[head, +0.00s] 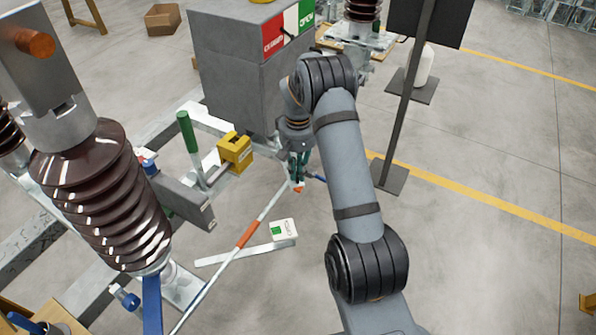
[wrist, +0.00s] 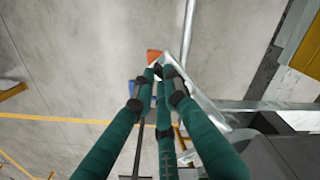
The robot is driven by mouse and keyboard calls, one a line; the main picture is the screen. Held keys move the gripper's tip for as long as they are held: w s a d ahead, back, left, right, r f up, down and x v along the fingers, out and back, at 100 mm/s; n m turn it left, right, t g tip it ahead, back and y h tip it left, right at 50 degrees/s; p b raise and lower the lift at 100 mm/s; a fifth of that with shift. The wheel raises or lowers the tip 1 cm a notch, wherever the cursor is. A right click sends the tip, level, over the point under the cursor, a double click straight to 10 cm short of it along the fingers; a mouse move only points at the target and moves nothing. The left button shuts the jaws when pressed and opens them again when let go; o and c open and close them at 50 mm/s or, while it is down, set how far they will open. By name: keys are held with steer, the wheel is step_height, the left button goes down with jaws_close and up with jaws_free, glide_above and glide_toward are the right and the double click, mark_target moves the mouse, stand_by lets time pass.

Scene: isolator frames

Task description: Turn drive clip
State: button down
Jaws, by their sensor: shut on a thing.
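My gripper (head: 298,178) has dark green fingers and points down beside the metal frame, below the grey cabinet. In the wrist view its fingertips (wrist: 161,72) are drawn together on a small orange-ended piece (wrist: 153,56), which also shows just below the fingers in the head view (head: 299,188). This piece looks like the drive clip, but most of it is hidden by the fingers. A pale metal bar (wrist: 205,108) runs close behind the fingertips in the wrist view. I cannot tell how far the clip is turned.
A green-handled lever (head: 187,133) and a yellow block (head: 235,151) stand left of my gripper. The grey cabinet (head: 235,85) is behind. An orange-and-white pole (head: 262,217) slants below, beside a white sign (head: 284,230). A brown ribbed insulator (head: 105,195) stands left.

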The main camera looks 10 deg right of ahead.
steer(key=c, duration=1.8)
jaws_free()
steer(key=shift+c, duration=0.2)
steer(key=shift+o, duration=0.4)
step_height(320, 180, up, 12)
step_height(320, 180, down, 12)
steer(key=shift+f, duration=0.1)
